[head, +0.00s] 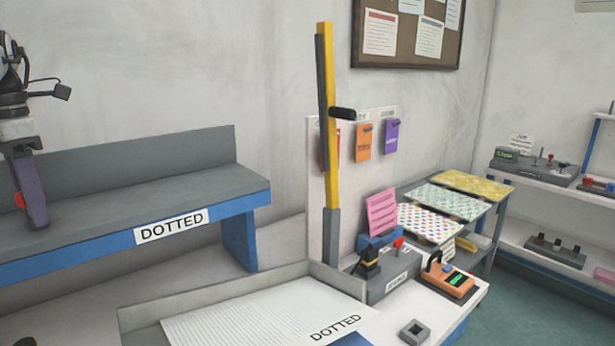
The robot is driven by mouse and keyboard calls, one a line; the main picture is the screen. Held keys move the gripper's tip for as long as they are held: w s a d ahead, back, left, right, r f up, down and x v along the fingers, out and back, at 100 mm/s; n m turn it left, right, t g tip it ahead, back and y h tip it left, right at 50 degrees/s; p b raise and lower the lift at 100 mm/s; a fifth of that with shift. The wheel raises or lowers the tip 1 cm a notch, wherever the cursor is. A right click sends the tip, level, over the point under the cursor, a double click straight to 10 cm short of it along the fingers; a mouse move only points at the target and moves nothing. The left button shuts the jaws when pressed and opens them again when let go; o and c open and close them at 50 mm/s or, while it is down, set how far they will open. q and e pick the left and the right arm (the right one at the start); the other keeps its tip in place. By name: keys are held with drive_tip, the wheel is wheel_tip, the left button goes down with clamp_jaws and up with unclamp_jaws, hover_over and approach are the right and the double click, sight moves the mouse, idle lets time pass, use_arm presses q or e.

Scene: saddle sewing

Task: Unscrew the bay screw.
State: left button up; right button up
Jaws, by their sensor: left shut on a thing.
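My left gripper (20,142) comes in at the left edge of the head view. It is shut on the upper end of a long purple-grey tool (34,190). The tool stands roughly upright, with its lower end at the grey top of the bench (90,213) labelled DOTTED. A small red spot shows beside the tool low on its left; I cannot tell what it belongs to. I cannot make out the bay screw; it may be hidden or out of view.
A yellow-and-grey post (328,120) stands mid-view before a white panel with hanging packets. A white ridged tray (250,312) marked DOTTED lies at the front. An orange device (447,281) sits right. The bench right of the tool is clear.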

use_arm(q)
drive_tip(key=n, duration=0.2)
drive_tip(key=shift+n, duration=0.3)
drive_tip(key=shift+n, duration=1.6)
drive_tip(key=shift+n, duration=1.7)
drive_tip(key=shift+n, duration=1.7)
